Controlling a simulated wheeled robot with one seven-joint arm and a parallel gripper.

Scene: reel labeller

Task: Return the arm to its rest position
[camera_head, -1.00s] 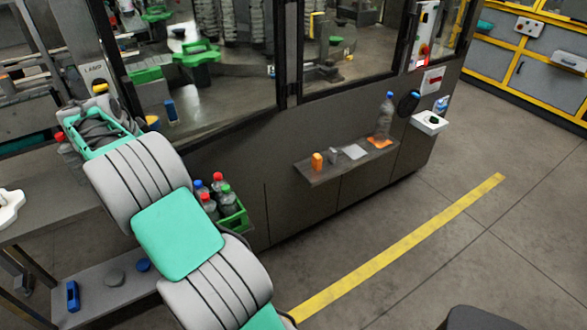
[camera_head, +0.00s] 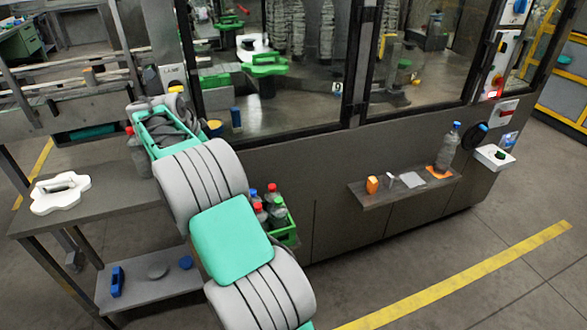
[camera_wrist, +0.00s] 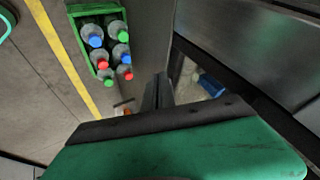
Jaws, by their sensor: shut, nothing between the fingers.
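My arm, with grey ribbed and green sections (camera_head: 232,243), reaches up from the bottom of the head view in front of the machine. It is bent, and its far end lies near the left end of the machine. My gripper (camera_wrist: 158,92) shows in the wrist view as dark fingers beyond a green hand part; they are shut and hold nothing. I cannot make out the fingers in the head view. A green crate of bottles (camera_wrist: 80,9) is to the left of the fingers in the wrist view, apart from them; it also shows beside my arm in the head view (camera_head: 288,236).
The machine's grey front (camera_head: 335,210) stands close beyond my arm. Its small shelf (camera_head: 385,195) carries an orange item and a bottle (camera_head: 447,150). A side table (camera_head: 100,205) at left holds a white part (camera_head: 60,192). Floor with a yellow line (camera_head: 470,280) is free at right.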

